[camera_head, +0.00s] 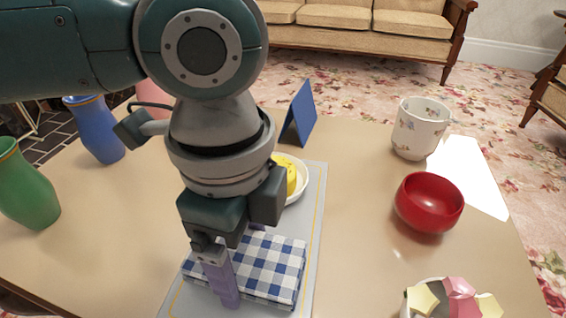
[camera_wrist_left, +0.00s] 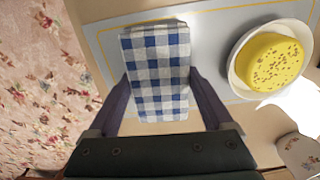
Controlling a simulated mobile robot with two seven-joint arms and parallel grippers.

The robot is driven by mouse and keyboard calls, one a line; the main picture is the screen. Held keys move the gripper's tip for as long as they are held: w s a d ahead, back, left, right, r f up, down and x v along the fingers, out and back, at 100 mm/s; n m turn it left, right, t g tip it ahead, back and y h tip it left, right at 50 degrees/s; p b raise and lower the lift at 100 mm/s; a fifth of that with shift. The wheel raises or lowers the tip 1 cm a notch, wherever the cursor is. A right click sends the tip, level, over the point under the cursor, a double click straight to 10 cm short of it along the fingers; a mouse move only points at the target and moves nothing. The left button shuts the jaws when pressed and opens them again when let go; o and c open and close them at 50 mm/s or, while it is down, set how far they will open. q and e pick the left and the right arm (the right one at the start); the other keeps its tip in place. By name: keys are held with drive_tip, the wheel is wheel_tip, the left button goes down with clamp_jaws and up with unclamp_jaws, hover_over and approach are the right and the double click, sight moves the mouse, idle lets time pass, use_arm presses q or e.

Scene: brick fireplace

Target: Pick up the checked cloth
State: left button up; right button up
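The checked cloth (camera_head: 270,262) is a folded blue-and-white bundle lying on a grey mat (camera_head: 315,225) with a yellow line. It also fills the middle of the left wrist view (camera_wrist_left: 157,70). My left gripper (camera_head: 240,262) is over the cloth, pointing down. In the left wrist view its two purple fingers (camera_wrist_left: 160,76) are spread wide, one on each side of the cloth. I cannot tell whether the fingertips touch it. The arm and gripper hide part of the cloth in the head view. My right gripper is not in view.
A white plate (camera_head: 302,185) with a yellow speckled item (camera_head: 291,176) stands beyond the cloth. A blue card (camera_head: 300,115), white mug (camera_head: 418,130), red bowl (camera_head: 428,203), blue vase (camera_head: 96,130) and green vase (camera_head: 24,185) stand around. The table right of the mat has free room.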

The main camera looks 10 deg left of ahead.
use_arm(q)
drive_tip(key=c, duration=0.8)
